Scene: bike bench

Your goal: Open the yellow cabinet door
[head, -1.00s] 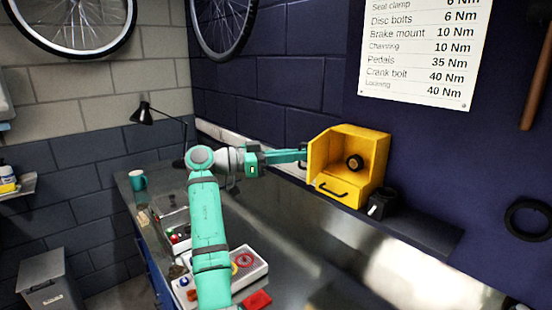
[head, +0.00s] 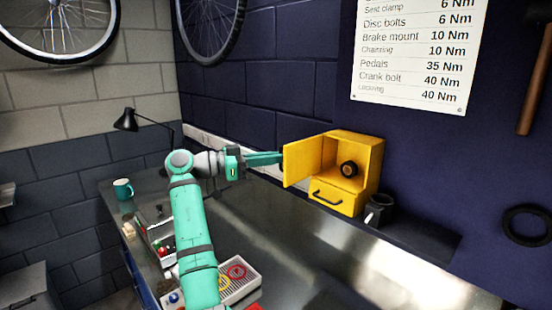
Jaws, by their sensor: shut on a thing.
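Below is a drawer front with a black handle (head: 327,196), closed. My gripper (head: 280,158) reaches in from the left and its fingertips are at the door's outer edge, shut on the door. The door's handle is hidden from this view.
A dark cup-like holder (head: 379,209) stands right of the cabinet on the ledge. The metal bench (head: 300,245) is mostly clear. A tool tray (head: 238,280), a teal mug (head: 123,189) and a black lamp (head: 126,120) are to the left.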

